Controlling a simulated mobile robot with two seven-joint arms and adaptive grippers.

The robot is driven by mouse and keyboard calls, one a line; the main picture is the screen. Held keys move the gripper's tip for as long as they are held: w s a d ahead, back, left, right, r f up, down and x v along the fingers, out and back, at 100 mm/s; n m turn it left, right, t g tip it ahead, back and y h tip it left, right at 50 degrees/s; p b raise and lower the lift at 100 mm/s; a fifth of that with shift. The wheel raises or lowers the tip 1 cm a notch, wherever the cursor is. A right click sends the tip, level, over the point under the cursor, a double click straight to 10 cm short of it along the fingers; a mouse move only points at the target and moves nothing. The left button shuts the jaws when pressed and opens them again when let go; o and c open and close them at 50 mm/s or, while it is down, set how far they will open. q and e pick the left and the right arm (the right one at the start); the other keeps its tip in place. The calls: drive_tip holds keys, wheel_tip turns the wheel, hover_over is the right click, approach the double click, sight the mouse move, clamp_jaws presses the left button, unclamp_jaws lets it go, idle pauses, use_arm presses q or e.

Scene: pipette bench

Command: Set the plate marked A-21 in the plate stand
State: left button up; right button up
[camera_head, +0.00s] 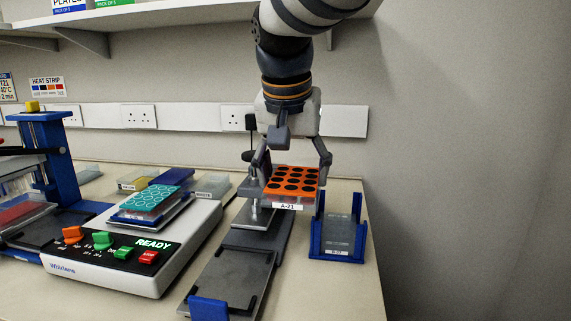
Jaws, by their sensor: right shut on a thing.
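The plate marked A-21 (290,187) is orange with dark round wells and a white front label. My right gripper (291,172) reaches down from above and is shut on this plate, with a finger at each side. It holds the plate roughly level above the rear of a grey metal slide, just left of the blue stand. The blue stand (317,252) has raised side walls and stands at the bench's right. A grey plate-like piece (341,230) with a small label, too small to read surely, sits in it. My left gripper is not in view.
A long grey slide (230,277) with a blue front block lies in front of the held plate. A white machine reading READY (130,262) with a teal-topped plate (150,198) stands left. A shelf overhangs the back.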

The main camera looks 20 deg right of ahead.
drive_tip(key=w+d+f, duration=0.1)
drive_tip(key=d+f, duration=0.1)
drive_tip(key=d, duration=0.1)
drive_tip(key=w+d+f, duration=0.2)
drive_tip(key=d, duration=0.2)
drive_tip(key=w+d+f, duration=0.1)
drive_tip(key=d+f, duration=0.2)
drive_tip(key=shift+w+d, duration=0.25)
drive_tip(key=shift+d, duration=0.1)
drive_tip(key=shift+w+d+f, duration=0.1)
drive_tip(key=shift+d+f, duration=0.1)
drive_tip(key=shift+f, duration=0.1)
drive_tip(key=x, duration=0.3)
drive_tip(key=s+x, duration=0.1)
drive_tip(key=x, duration=0.1)
drive_tip(key=shift+d+f+b, duration=0.25)
drive_tip(key=shift+d+b, duration=0.05)
drive_tip(key=shift+c, duration=1.4)
drive_tip(key=shift+r, duration=0.1)
drive_tip(key=o, duration=1.7)
drive_tip(key=v, duration=1.2)
drive_tip(key=shift+a, duration=0.1)
